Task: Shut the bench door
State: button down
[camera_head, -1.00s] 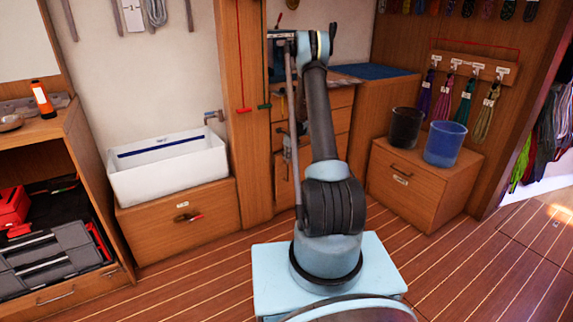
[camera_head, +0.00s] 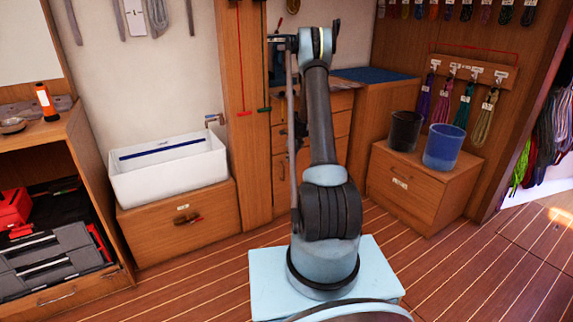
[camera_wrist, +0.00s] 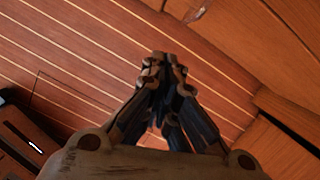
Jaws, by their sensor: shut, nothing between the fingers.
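The bench (camera_head: 340,101) with its drawers stands at the back centre in the head view. Its lower door front (camera_head: 281,180) shows beside my arm, with a handle on it. My arm covers much of this front, so I cannot tell if the door is flush or ajar. In the wrist view my gripper (camera_wrist: 164,62) is shut and empty, its fingertips together above the plank floor. Wooden fronts lie beyond it at the upper right, apart from the fingers as far as I can see. In the head view the gripper is hidden behind my arm.
A low cabinet (camera_head: 402,195) with a black bucket (camera_head: 405,130) and a blue bucket (camera_head: 443,147) is at the right. The floor (camera_head: 480,260) at the front right is clear.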

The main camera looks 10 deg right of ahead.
jog(key=s+a+r+n, duration=0.1)
jog(key=s+r+n, duration=0.2)
jog(key=s+r, duration=0.6)
jog(key=s+a+r+n, duration=0.1)
jog(key=s+r+n, duration=0.35)
jog(key=r, duration=0.85)
jog(key=s+a+r+n, duration=0.1)
jog(key=s+r+n, duration=0.2)
jog(key=s, duration=0.4)
jog(key=s+a+r+n, duration=0.1)
jog(key=s+r+n, duration=0.25)
jog(key=s, duration=0.45)
jog(key=s+f+n+h, duration=0.1)
jog(key=s+f+n, duration=0.2)
jog(key=s+n, duration=0.4)
jog(key=s+f+n, duration=0.3)
jog(key=s+n, duration=0.4)
jog(key=s, duration=1.6)
jog(key=shift+s+a+h, duration=0.3)
jog(key=shift+a+h, duration=0.1)
jog(key=shift+a, duration=0.05)
